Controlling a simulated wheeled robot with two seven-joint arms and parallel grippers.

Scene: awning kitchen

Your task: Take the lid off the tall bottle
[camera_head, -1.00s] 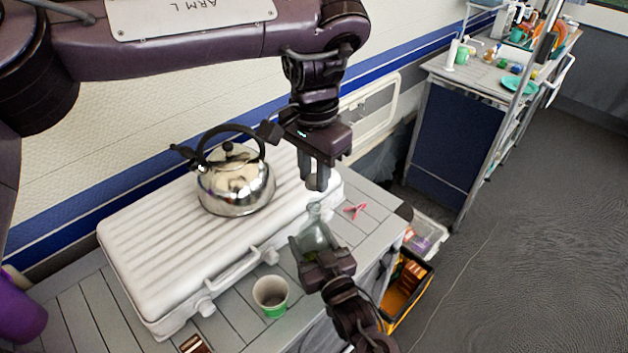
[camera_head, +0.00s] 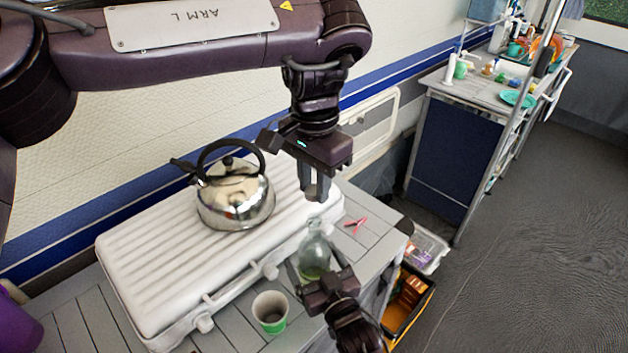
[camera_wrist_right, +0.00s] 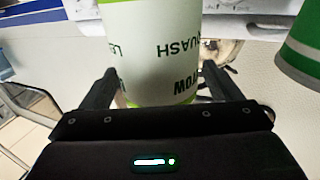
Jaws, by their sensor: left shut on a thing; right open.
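The tall bottle (camera_head: 314,252) is clear greenish glass and stands upright on the grey slatted counter. The wrist view shows its white label with green edging (camera_wrist_right: 155,50). My left gripper (camera_head: 316,194) points down just above the bottle's neck, with a small gap between. It is shut on the lid, which its fingers mostly hide. My right gripper (camera_head: 318,272) is open low at the bottle. In the right wrist view its fingers (camera_wrist_right: 153,90) stand either side of the bottle, with light gaps beside it.
A white ribbed case (camera_head: 150,265) carries a steel kettle (camera_head: 235,198) left of the bottle. A green-and-white cup (camera_head: 270,312) stands close by at front left. A pink item (camera_head: 355,225) lies right of the bottle. The counter's right edge is near, with an orange-black crate (camera_head: 408,300) below.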

